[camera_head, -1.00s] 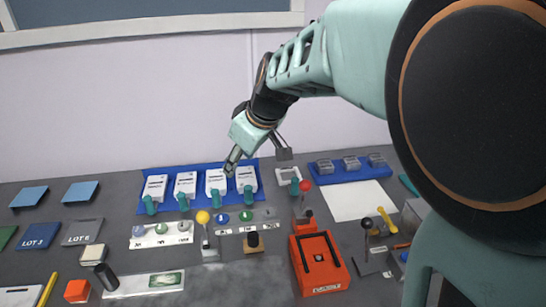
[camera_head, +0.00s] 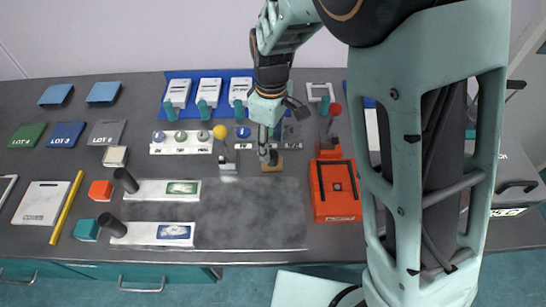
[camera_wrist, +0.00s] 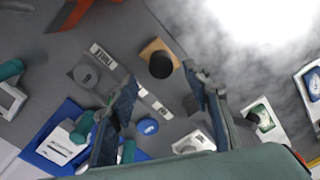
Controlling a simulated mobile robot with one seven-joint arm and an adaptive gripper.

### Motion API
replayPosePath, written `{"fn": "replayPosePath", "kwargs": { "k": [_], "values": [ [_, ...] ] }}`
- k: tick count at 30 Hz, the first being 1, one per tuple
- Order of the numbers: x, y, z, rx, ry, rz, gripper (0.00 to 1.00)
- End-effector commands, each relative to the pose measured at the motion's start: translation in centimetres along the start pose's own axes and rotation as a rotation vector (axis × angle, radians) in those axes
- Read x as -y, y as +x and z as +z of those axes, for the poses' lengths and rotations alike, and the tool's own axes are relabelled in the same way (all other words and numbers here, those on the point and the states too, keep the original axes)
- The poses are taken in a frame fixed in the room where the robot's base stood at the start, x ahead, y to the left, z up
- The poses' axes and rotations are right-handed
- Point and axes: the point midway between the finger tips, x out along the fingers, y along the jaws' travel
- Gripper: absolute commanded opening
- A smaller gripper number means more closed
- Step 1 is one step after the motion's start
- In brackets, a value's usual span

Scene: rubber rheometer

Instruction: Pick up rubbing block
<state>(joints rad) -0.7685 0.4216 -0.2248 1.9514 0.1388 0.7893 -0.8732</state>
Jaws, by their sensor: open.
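The likely rubbing block is a small tan wooden block with a round black knob. In the head view its tan base (camera_head: 272,167) sits on the grey bench, partly hidden behind my gripper (camera_head: 268,156). In the wrist view the knob (camera_wrist: 161,65) and the tan base show beyond and between my gripper's fingertips (camera_wrist: 160,78). My gripper is open and empty, with its fingers pointing down over the block. I cannot tell the exact height gap between them.
A yellow-knobbed lever stand (camera_head: 228,164) stands just left of the block. A red box machine (camera_head: 335,190) stands to the right. A white strip with round pieces (camera_head: 182,142) lies behind left. Free bench surface (camera_head: 245,215) lies in front.

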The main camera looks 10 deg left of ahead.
Motion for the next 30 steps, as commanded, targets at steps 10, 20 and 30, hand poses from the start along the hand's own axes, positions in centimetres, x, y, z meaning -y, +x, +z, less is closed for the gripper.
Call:
{"fn": "replayPosePath", "kwargs": {
  "k": [10, 20, 30],
  "values": [
    [0.3, 4.5, 0.3, 0.003, 0.0, -0.001, 0.45],
    [0.3, 4.8, 0.3, 0.0, 0.0, 0.0, 0.39],
    [0.3, 4.8, 0.3, 0.0, 0.0, 0.0, 0.02]
  ]
}}
